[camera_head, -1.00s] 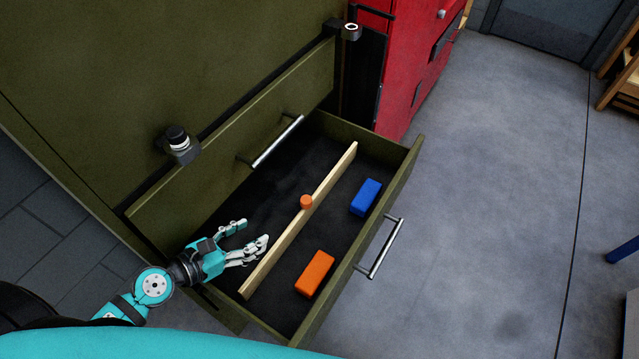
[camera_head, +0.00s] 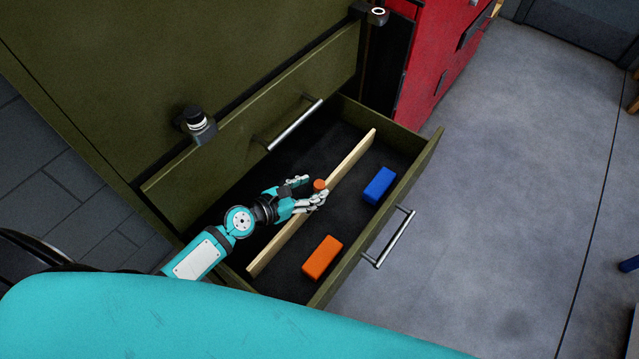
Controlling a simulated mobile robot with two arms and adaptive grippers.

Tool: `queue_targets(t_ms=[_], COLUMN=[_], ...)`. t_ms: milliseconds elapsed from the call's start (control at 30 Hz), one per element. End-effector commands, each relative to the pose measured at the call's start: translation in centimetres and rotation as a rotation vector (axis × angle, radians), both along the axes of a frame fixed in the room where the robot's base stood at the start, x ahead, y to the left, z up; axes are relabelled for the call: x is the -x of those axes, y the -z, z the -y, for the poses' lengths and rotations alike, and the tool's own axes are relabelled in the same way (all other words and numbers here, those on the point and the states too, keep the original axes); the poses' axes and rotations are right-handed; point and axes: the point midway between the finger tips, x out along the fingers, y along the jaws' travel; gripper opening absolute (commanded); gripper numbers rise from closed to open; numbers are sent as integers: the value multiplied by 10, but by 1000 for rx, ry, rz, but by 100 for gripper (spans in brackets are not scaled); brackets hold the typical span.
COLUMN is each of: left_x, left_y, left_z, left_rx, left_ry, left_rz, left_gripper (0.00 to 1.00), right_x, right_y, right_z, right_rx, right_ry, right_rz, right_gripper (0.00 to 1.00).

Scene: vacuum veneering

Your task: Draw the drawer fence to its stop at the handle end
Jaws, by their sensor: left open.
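The drawer fence (camera_head: 347,164) is a pale wooden strip standing across the open drawer (camera_head: 430,150), between the cabinet side and the handle side. An orange knob (camera_head: 320,185) sits at its middle. The drawer handle (camera_head: 392,240) is a metal bar on the drawer front. My left gripper (camera_head: 318,200) is open, with its fingers at the knob on the cabinet side of the fence. I cannot tell whether they touch it. My right gripper is not in view.
A blue block (camera_head: 380,186) and an orange block (camera_head: 322,257) lie on the drawer floor between the fence and the drawer front. The closed drawer above has its own handle (camera_head: 295,124). A red cabinet (camera_head: 440,70) stands behind.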

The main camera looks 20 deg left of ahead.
Motion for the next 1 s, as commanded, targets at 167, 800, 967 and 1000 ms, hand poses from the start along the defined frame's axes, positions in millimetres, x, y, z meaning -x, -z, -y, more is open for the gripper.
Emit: queue_targets(t_ms=[167, 800, 967, 1000], left_x=[-21, -29, -29, -29], left_y=[10, 14, 14, 14], left_z=[13, 18, 18, 17], left_rx=[1, 0, 0, 0], left_ry=[0, 0, 0, 0], left_rz=[2, 0, 0, 0], left_gripper=[53, 28, 8, 2], right_x=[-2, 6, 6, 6], right_y=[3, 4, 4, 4], right_z=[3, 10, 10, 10], right_rx=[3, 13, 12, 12], right_ry=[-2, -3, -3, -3], right_rz=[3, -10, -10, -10], right_gripper=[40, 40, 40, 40])
